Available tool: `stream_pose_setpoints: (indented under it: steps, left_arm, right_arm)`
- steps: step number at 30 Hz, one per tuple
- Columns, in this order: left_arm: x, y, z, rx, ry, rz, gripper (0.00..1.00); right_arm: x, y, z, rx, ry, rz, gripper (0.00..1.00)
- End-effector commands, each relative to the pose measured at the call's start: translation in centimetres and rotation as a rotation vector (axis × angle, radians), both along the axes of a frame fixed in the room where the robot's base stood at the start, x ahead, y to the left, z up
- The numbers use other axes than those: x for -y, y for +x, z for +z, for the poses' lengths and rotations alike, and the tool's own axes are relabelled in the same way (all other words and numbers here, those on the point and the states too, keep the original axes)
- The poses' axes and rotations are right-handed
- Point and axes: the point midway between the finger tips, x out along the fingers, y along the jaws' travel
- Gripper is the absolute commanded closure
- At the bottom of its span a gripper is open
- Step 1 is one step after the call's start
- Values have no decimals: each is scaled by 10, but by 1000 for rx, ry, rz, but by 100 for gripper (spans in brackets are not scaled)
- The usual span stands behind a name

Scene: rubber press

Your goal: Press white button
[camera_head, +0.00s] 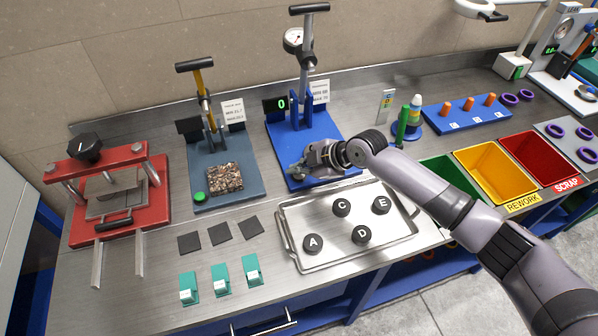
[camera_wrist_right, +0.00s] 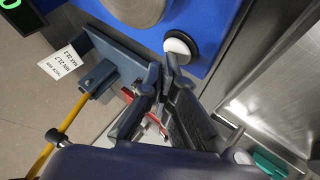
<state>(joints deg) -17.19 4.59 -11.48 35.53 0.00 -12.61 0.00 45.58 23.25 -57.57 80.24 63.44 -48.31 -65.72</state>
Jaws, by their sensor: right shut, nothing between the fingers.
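The white button (camera_wrist_right: 178,46) is a white dome in a black ring on the blue base plate (camera_head: 340,143) of the blue press. In the right wrist view it lies just beyond the fingertips of my right gripper (camera_wrist_right: 168,66). The fingers are shut with nothing between them. In the head view my right gripper (camera_head: 299,169) is low over the front left part of the blue plate and largely hides the button. I cannot tell whether the fingertips touch it. My left gripper is not in view.
The blue press lever (camera_head: 307,50) and gauge (camera_head: 293,40) stand behind the gripper. A grey press with a green button (camera_head: 200,197) is on the left. A metal tray (camera_head: 290,252) with several lettered black pucks lies in front. Colored bins (camera_head: 497,172) are at the right.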

Motion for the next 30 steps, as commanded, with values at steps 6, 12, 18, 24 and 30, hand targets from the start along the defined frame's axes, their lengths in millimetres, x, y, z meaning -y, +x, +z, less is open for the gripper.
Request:
stream_pose_setpoints:
  steps: [6,12,18,24,30]
  left_arm:
    - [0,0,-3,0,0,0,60]
    - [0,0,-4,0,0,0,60]
    - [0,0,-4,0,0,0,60]
    - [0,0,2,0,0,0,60]
    - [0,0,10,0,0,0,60]
  right_arm:
    - [0,0,-5,-2,-2,-1,100]
    - [1,-1,-6,-3,-2,0,100]
    - [1,-1,-6,-3,-2,0,100]
    - [1,-1,1,-3,-2,0,100]
    - [1,0,14,-2,-3,1,100]
